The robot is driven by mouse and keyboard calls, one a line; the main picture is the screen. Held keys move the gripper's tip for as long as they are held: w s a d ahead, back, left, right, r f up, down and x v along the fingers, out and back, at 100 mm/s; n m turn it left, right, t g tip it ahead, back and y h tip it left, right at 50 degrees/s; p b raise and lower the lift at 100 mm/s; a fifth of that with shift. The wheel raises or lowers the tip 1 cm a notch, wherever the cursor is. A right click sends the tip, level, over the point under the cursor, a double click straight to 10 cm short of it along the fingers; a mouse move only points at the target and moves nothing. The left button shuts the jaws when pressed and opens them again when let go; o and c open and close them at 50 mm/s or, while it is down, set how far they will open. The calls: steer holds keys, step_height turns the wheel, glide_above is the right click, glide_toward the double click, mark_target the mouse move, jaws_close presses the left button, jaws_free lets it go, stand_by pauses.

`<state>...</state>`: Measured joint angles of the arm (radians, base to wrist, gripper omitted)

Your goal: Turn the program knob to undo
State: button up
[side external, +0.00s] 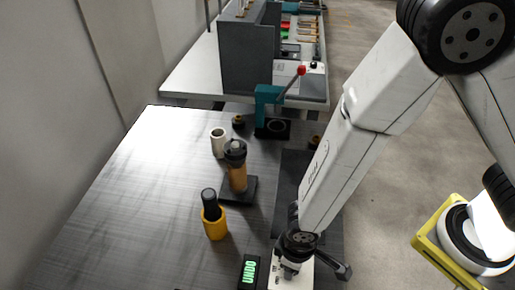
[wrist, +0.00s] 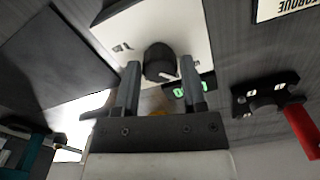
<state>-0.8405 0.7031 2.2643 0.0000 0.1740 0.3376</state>
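The program knob (wrist: 159,62) is a round black knob with a white pointer mark, on a white panel (wrist: 188,25). In the wrist view the pointer slants toward the lower right. My gripper (wrist: 160,66) is open, with one finger on each side of the knob; I cannot tell whether either finger touches it. In the side external view my gripper (side external: 292,268) is low over the white box (side external: 303,279) and hides the knob. A small black display (side external: 249,271) beside the box reads UNDO in green. The display (wrist: 181,91) is partly hidden behind a finger in the wrist view.
An orange cup with a black piece (side external: 215,222), a brown roll on a black stand (side external: 237,178) and a white roll (side external: 218,143) stand left of my arm. The table's left part is clear.

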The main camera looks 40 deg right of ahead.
steer(key=shift+o, duration=1)
steer(key=shift+r, duration=0.2)
steer(key=shift+r, duration=3.7)
steer(key=shift+w+d+r, duration=0.2)
steer(key=shift+w+d, duration=0.15)
steer(key=shift+d, duration=0.05)
steer(key=w+d+r+m+t, duration=0.1)
steer(key=w+d+r+m, duration=0.1)
steer(key=d, duration=0.5)
steer(key=w+d+r+m, duration=0.2)
steer(key=d+r, duration=0.1)
steer(key=d, duration=0.5)
steer(key=w+d+r+m+t, duration=0.1)
steer(key=w+d+r, duration=0.1)
steer(key=d, duration=0.5)
steer(key=shift+w+d+r+m+t, duration=0.25)
steer(key=shift+d+r+m+t, duration=0.05)
steer(key=shift+r+m, duration=0.15)
